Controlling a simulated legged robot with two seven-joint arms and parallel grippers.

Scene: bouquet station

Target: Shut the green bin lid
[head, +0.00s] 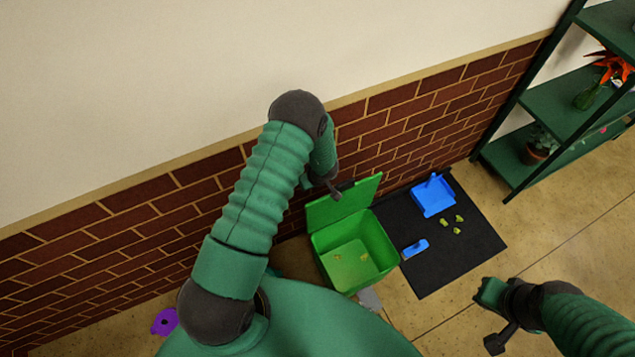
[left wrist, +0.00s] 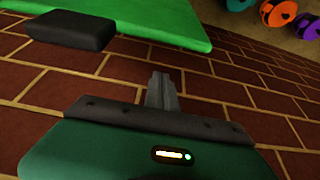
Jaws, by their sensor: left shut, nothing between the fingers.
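The green bin (head: 352,258) stands on the floor against the brick wall, with a few small yellowish bits inside. Its green lid (head: 352,202) stands up at the wall side, open. In the left wrist view the lid (left wrist: 150,14) crosses the top, with a dark block (left wrist: 70,30) in front of its edge. My left gripper (left wrist: 162,82) is shut and empty, below the lid with brick behind it.
A black mat (head: 450,265) right of the bin holds a blue dustpan (head: 433,196), a blue brush (head: 415,248) and several green scraps (head: 457,230). A green shelf (head: 560,105) with plants stands upper right. A purple spool (head: 165,321) lies lower left.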

